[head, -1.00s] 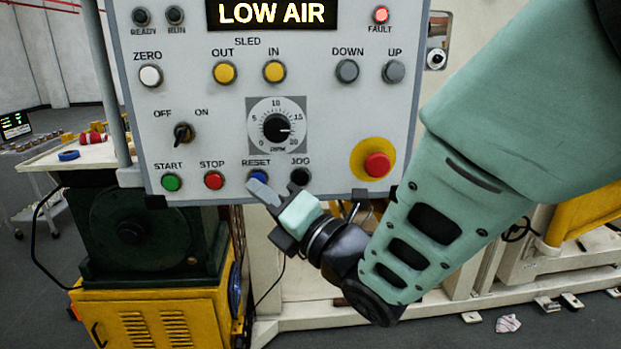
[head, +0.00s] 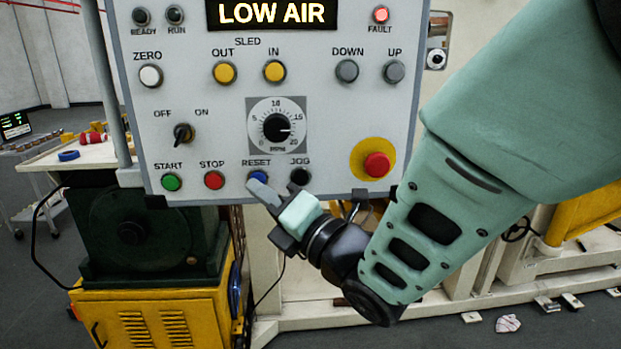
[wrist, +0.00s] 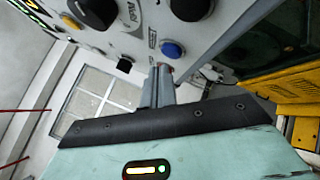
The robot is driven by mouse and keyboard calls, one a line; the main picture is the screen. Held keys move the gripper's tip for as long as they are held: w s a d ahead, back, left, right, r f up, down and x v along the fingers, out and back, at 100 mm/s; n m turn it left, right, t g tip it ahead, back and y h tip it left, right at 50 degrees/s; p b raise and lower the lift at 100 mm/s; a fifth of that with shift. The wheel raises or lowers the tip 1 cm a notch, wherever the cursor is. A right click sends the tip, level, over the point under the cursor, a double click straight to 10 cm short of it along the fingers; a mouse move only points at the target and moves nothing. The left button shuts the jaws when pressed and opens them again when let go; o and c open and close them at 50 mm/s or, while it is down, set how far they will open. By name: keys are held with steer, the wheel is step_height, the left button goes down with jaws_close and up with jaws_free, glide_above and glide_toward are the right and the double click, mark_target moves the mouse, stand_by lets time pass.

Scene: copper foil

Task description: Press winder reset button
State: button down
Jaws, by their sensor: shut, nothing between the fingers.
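The winder control panel (head: 215,120) fills the upper middle of the head view. Its blue RESET button (head: 258,177) sits in the bottom row, between the red STOP button (head: 214,180) and the black JOG button (head: 300,177). My gripper (head: 256,186) is shut and empty, with its fingertips just at the lower edge of the RESET button. In the wrist view the blue button (wrist: 172,49) shows just beyond my closed fingertips (wrist: 163,72). I cannot tell whether the tips touch it. The display (head: 272,13) reads LOW AIR and the FAULT lamp (head: 381,14) is lit red.
A red emergency stop button (head: 377,165) on a yellow ring is to the right on the panel. The green START button (head: 171,182) is at the lower left. A dark green machine on a yellow base (head: 150,315) stands below. A cart (head: 40,185) is at the far left.

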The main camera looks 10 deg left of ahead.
steer(key=shift+w, duration=0.15)
steer(key=shift+w+a+b, duration=0.1)
steer(key=shift+w+b, duration=0.2)
steer(key=shift+b, duration=0.05)
steer(key=shift+w+a, duration=0.1)
steer(key=shift+w, duration=0.35)
stand_by(0.8)
steer(key=shift+s+b, duration=0.1)
steer(key=shift+b, duration=0.2)
steer(key=shift+s+d+b, duration=0.2)
steer(key=shift+s+b, duration=0.1)
steer(key=shift+s, duration=0.45)
steer(key=shift+s, duration=0.1)
steer(key=shift+s+d+b, duration=0.2)
steer(key=shift+s, duration=0.6)
steer(key=shift+s+d+b, duration=0.2)
steer(key=shift+s, duration=0.55)
steer(key=shift+s+d+b, duration=0.2)
steer(key=shift+s, duration=0.6)
